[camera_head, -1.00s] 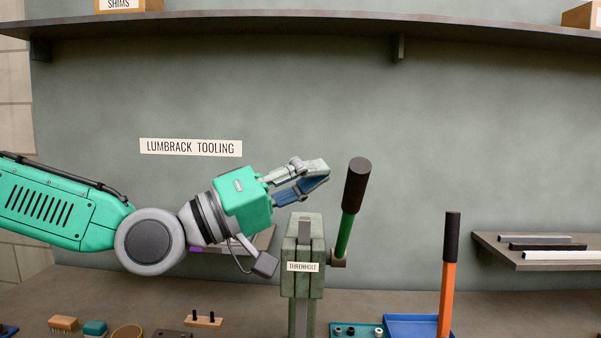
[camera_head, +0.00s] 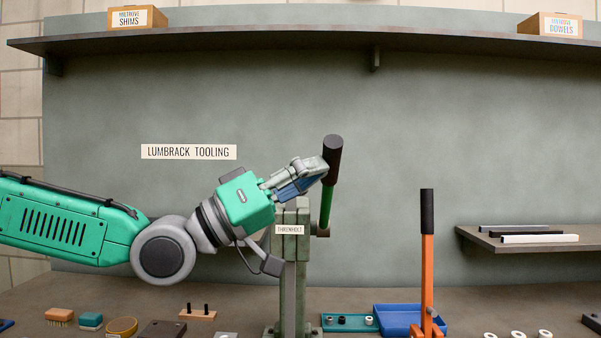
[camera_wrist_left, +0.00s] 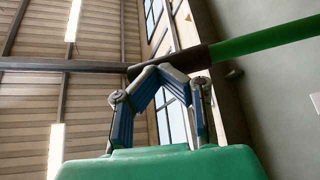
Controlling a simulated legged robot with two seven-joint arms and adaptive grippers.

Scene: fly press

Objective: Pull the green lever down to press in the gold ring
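The green lever (camera_head: 326,206) rises from the right side of the press (camera_head: 290,262), its dark grip (camera_head: 332,160) upright and leaning slightly right. My left gripper (camera_head: 322,166) is at the left side of the grip. Its fingertips are drawn together and overlap or meet the grip's edge; I cannot tell whether they press on it. In the left wrist view the fingertips (camera_wrist_left: 165,70) come together at the dark grip, with the green shaft (camera_wrist_left: 265,38) running off to the right. I cannot make out the gold ring. My right gripper is not in view.
An orange lever (camera_head: 427,265) with a black grip stands to the right. A blue tray (camera_head: 392,312) and a small teal tray (camera_head: 345,329) lie beside the press. A brush (camera_head: 59,316) and other small items lie at the left. A shelf (camera_head: 520,243) holds bars.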

